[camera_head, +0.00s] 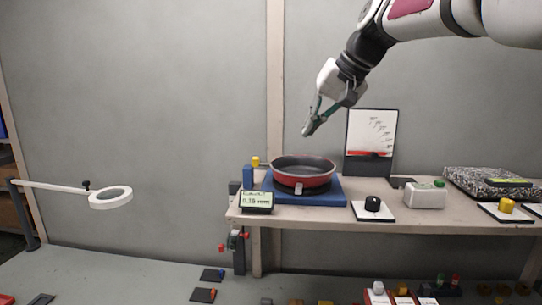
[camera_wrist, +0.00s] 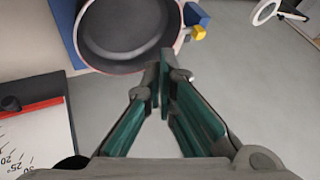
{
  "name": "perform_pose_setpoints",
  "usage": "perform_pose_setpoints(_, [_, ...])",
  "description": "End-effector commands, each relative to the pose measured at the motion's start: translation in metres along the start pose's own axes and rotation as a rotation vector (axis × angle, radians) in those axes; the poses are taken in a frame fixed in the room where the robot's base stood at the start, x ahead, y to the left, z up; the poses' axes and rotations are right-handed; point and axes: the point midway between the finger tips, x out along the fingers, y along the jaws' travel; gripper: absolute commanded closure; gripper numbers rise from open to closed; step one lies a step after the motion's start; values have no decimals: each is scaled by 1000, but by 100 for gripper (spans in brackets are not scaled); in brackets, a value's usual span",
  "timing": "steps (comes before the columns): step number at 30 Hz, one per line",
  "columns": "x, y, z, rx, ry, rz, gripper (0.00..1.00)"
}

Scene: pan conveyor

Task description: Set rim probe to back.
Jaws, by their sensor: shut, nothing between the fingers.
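A red pan (camera_head: 303,171) with a dark inside sits on a blue base (camera_head: 323,196) on the bench. A blue block (camera_head: 248,177) with a yellow piece (camera_head: 256,161) stands at the pan's left, beside its rim; it looks like the rim probe, but I cannot be sure. In the wrist view the pan (camera_wrist: 125,30) is at the top, with the blue block (camera_wrist: 195,14) and yellow piece (camera_wrist: 198,33) just right of its rim. My gripper (camera_head: 308,131) is shut and empty, above the pan and apart from it. It also shows in the wrist view (camera_wrist: 163,70).
A small display (camera_head: 256,201) stands at the front left of the bench. A black knob (camera_head: 373,203) on a white plate, a white box with a green button (camera_head: 425,195) and a yellow knob (camera_head: 506,205) lie right. A chart board (camera_head: 371,135) stands behind. A ring lamp (camera_head: 110,198) is far left.

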Motion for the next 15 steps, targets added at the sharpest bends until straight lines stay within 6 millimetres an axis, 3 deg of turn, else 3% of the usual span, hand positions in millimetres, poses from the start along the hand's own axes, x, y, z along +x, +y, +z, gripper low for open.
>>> perform_pose_setpoints(8, [22,-4,-8,0,-3,-17,100])
perform_pose_setpoints(15, [66,-4,-6,-1,-5,-16,100])
